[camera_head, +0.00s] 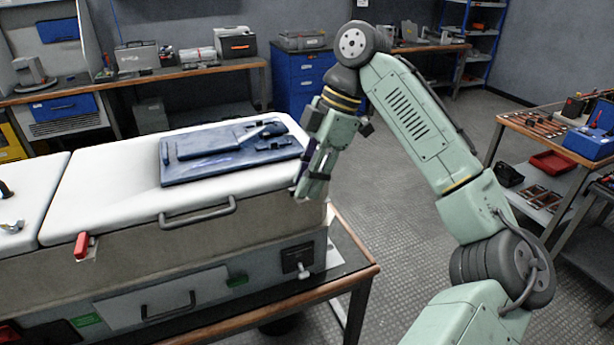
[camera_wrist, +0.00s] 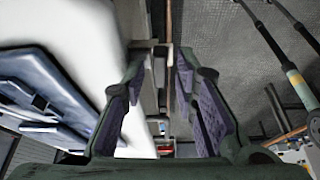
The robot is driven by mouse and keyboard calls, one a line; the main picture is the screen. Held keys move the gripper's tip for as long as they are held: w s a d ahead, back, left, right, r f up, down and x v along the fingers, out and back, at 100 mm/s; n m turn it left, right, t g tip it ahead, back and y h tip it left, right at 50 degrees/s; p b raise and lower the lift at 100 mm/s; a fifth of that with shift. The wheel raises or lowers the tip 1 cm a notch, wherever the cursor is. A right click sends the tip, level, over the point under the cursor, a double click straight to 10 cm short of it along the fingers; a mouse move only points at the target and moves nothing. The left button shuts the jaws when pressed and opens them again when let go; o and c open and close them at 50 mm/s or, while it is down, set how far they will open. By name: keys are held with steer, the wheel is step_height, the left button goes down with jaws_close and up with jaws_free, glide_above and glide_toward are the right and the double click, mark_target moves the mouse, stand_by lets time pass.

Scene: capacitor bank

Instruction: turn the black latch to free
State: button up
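My gripper (camera_head: 306,188) hangs fingers-down at the right end of the white-lidded cabinet (camera_head: 95,181), close to the lid's corner. In the wrist view its two fingers (camera_wrist: 168,75) with purple pads are apart, and the cabinet's right edge runs between or just beyond them. I cannot tell whether they touch anything. I cannot pick out the black latch for certain; the gripper covers part of the lid's right edge. A black plate with a pale lever (camera_head: 303,270) is on the lower front right. A small black part (camera_head: 5,190) shows at the far left of the lid.
A blue panel (camera_head: 175,177) with tools lies on the lid. A red latch (camera_head: 82,246) and a grey handle (camera_head: 198,214) are on the cabinet's front. The cabinet stands on a table (camera_head: 362,272). Open floor (camera_head: 400,200) lies to the right, with a workbench (camera_head: 540,128) beyond.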

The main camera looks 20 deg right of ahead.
stand_by(0.3)
steer(key=v, duration=0.8)
stand_by(0.6)
